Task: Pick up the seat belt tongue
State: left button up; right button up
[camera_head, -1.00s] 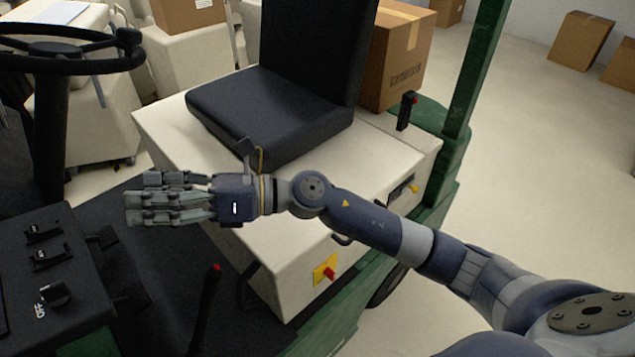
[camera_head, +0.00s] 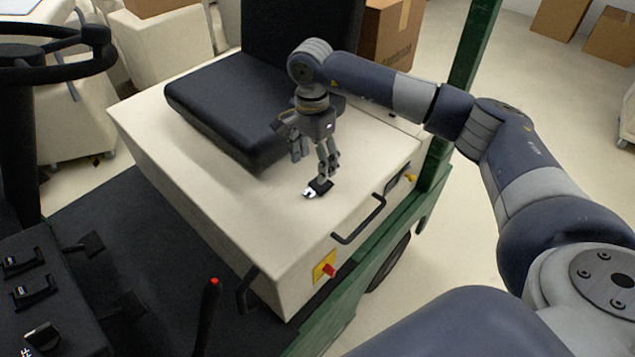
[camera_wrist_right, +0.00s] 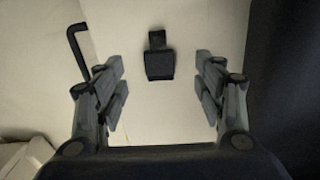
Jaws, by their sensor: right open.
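The seat belt tongue (camera_head: 311,193), a small piece with a black body and a bright metal end, lies on the cream top of the seat base (camera_head: 255,225), in front of the black seat. In the right wrist view the tongue (camera_wrist_right: 159,65) shows as a dark block with a narrower end, centred ahead of the fingers. My right gripper (camera_head: 311,166) points down just above it, open and empty; one finger partly overlaps the tongue in the head view. In the wrist view its spread fingers (camera_wrist_right: 160,88) stand either side of the tongue's line, apart from it. My left gripper is not in view.
The black seat (camera_head: 230,105) stands close behind my right gripper. A black handle (camera_head: 360,222) is on the base's side and also shows in the wrist view (camera_wrist_right: 76,50). A red knob (camera_head: 328,270) and a red-tipped lever (camera_head: 212,290) are nearer the front.

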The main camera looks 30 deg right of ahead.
aim_at(315, 187)
notch_tip(315, 187, down, 3)
jog(key=shift+r+p, duration=0.2)
jog(key=shift+p, duration=0.1)
jog(key=shift+f+p, duration=0.25)
jog(key=shift+p, duration=0.05)
notch_tip(315, 187, down, 4)
jog(key=shift+s+d+p, duration=0.15)
jog(key=shift+p, duration=1.1)
jog(key=shift+f, duration=0.35)
jog(key=c, duration=1.2)
